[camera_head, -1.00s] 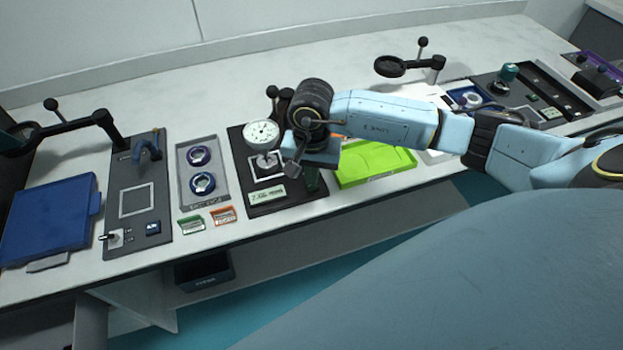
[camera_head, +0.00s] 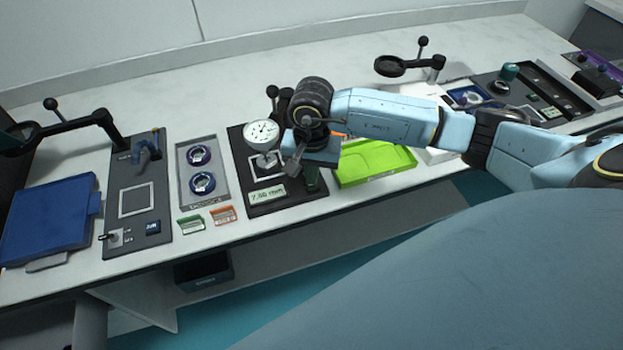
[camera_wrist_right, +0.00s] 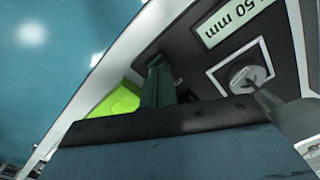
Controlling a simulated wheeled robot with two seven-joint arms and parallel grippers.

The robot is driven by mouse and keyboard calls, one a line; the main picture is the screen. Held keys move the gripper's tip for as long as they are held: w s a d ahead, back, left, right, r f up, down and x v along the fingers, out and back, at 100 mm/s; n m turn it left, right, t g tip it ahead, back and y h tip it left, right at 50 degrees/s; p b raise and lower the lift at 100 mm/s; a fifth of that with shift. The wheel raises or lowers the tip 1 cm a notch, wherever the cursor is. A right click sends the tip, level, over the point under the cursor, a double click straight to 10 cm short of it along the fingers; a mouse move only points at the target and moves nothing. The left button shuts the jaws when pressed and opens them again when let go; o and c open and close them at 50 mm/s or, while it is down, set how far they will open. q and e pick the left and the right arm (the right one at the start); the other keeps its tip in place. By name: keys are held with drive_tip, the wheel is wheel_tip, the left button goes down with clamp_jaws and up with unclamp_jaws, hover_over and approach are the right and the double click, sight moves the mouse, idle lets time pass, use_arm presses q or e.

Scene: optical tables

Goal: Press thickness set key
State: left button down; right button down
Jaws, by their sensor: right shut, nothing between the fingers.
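The thickness gauge has a black base (camera_head: 284,206), a round white dial (camera_head: 262,133) and a pale display (camera_head: 267,196). The display also shows in the right wrist view (camera_wrist_right: 232,20), where it reads "50 mm" at its visible end. My right gripper (camera_head: 313,187) is shut and empty, pointing down at the base to the right of the display. Its dark green fingers also show in the right wrist view (camera_wrist_right: 158,64). I cannot make out the set key; the fingers may cover it. Contact with the base cannot be judged. My left gripper is not in view.
A bright green tray (camera_head: 375,163) lies right of the gauge. A grey tray with two rings (camera_head: 203,200) and green and orange cards (camera_head: 222,215) lie to its left. A blue box (camera_head: 48,220) is at far left. The counter behind is clear.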

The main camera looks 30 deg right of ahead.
wheel_tip(320, 180, up, 7)
drive_tip(key=p, duration=0.4)
idle(0.6)
